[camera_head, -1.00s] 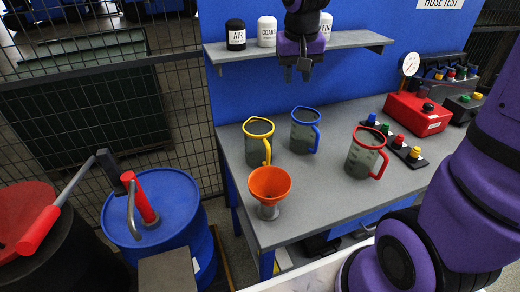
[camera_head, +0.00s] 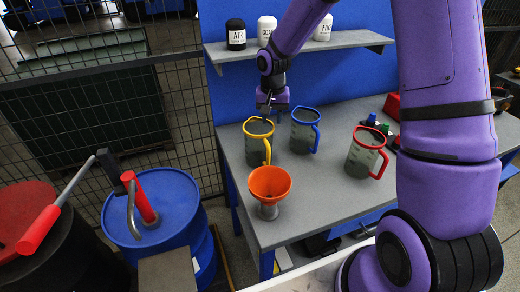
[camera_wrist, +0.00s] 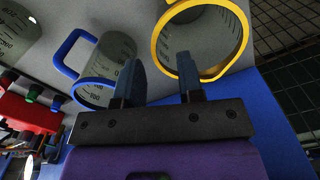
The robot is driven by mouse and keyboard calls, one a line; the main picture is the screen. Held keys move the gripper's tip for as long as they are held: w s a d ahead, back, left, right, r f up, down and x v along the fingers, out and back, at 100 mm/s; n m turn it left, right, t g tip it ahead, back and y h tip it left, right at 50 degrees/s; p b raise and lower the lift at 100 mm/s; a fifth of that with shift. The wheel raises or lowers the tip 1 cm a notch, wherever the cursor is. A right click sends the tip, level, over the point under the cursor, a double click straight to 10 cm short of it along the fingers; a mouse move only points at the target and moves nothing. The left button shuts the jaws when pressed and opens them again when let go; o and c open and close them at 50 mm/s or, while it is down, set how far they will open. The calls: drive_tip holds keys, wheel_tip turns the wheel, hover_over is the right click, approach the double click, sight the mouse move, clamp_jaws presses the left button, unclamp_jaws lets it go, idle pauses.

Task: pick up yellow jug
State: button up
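The yellow jug (camera_head: 258,148), a clear measuring jug with a yellow rim and handle, stands upright at the left of the grey bench. It also shows in the wrist view (camera_wrist: 205,35), its open rim facing the camera. My gripper (camera_head: 268,112) is above and just behind the jug's rim. In the wrist view the two dark fingers of my gripper (camera_wrist: 160,80) are spread apart with nothing between them. One finger overlaps the yellow rim in that view; I cannot tell whether it touches.
A blue-rimmed jug (camera_head: 304,132) stands close right of the yellow one. A red-rimmed jug (camera_head: 364,152) stands farther right. An orange funnel (camera_head: 269,183) is at the front edge. A shelf (camera_head: 350,40) with labelled canisters hangs behind. A blue drum (camera_head: 170,205) stands left.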

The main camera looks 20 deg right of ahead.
sight(261, 149)
wheel_tip(261, 149, down, 7)
drive_tip(key=shift+w+d+r, duration=0.15)
idle(0.4)
